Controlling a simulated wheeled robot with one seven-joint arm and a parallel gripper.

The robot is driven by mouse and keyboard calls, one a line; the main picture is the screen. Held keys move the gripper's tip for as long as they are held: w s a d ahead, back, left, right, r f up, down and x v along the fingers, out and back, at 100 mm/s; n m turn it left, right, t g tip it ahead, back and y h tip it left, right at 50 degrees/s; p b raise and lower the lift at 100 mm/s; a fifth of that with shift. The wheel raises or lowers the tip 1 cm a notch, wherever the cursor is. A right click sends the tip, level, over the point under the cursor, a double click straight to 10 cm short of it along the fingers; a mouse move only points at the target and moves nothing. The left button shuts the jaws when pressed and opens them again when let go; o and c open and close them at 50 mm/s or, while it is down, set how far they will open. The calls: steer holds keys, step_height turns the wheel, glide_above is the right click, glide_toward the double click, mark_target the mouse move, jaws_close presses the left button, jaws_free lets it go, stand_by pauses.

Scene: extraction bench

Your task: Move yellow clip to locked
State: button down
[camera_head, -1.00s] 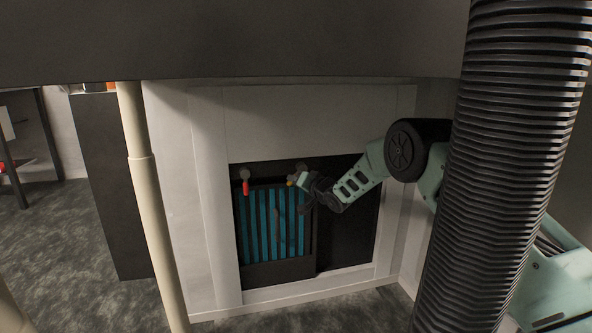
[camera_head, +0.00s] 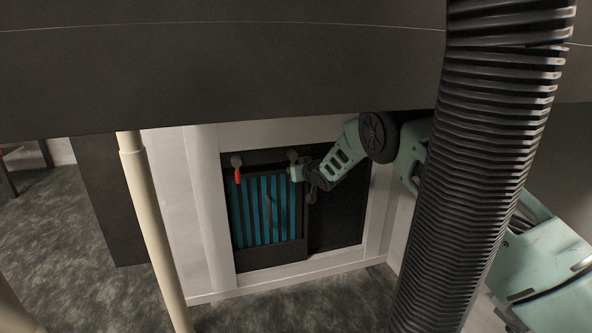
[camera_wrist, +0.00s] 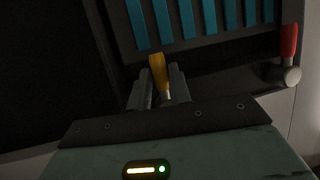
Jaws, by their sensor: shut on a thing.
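The yellow clip (camera_wrist: 157,68) shows in the wrist view, standing between my fingertips. Its free end reaches toward the teal-slatted filter panel (camera_wrist: 150,22) and leans slightly left. My gripper (camera_wrist: 160,88) is shut on the yellow clip. The gripper hides the yellow clip there. The filter panel (camera_head: 249,212) sits in the dark wall recess.
A red clip (camera_head: 237,175) hangs from a grey knob at the panel's upper left; it also shows in the wrist view (camera_wrist: 289,40). A dark bench edge (camera_head: 250,75) crosses above. A thick ribbed black column (camera_head: 485,170) and a pale post (camera_head: 150,220) stand in front.

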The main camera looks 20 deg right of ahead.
steer(key=shift+s+d+f+h, duration=0.15)
steer(key=shift+d+f+h, duration=0.15)
steer(key=shift+d+f, duration=0.4)
steer(key=c, duration=1.3)
jaws_free()
steer(key=shift+a+r, duration=0.2)
steer(key=shift+r, duration=0.05)
steer(key=shift+a+r, duration=0.15)
